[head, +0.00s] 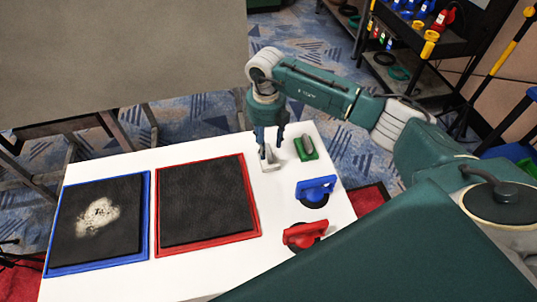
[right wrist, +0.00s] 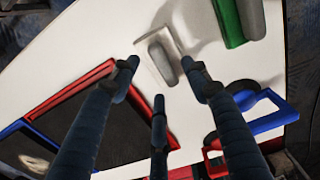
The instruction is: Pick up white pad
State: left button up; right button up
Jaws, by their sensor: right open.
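The white pad (head: 270,165) with a grey handle lies on the white table near its far edge, just below my right gripper (head: 269,140). In the right wrist view the white pad (right wrist: 145,45) lies beyond the fingertips, its grey handle seen between the two outer fingers. My right gripper (right wrist: 163,75) is open and empty, pointing down over the pad; I see no contact. My left gripper is in neither view.
A green pad (head: 306,149) lies close to the right of the white pad. Blue (head: 316,186) and red (head: 303,234) handled tools lie nearer. Red-framed (head: 248,200) and blue-framed (head: 149,215) black panels fill the table's left. A shelf (head: 408,45) stands behind at right.

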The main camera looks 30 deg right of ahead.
aim_at(267, 151)
jog(key=shift+f, duration=1.5)
grip_shut()
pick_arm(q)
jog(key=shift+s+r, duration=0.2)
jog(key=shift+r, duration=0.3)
pick_arm(e)
jog(key=shift+r, duration=0.1)
pick_arm(q)
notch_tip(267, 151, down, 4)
jog(key=b, duration=0.3)
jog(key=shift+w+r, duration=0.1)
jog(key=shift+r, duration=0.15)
pick_arm(e)
notch_tip(267, 151, up, 20)
jog(key=c, duration=0.8)
grip_release()
jog(key=c, duration=0.3)
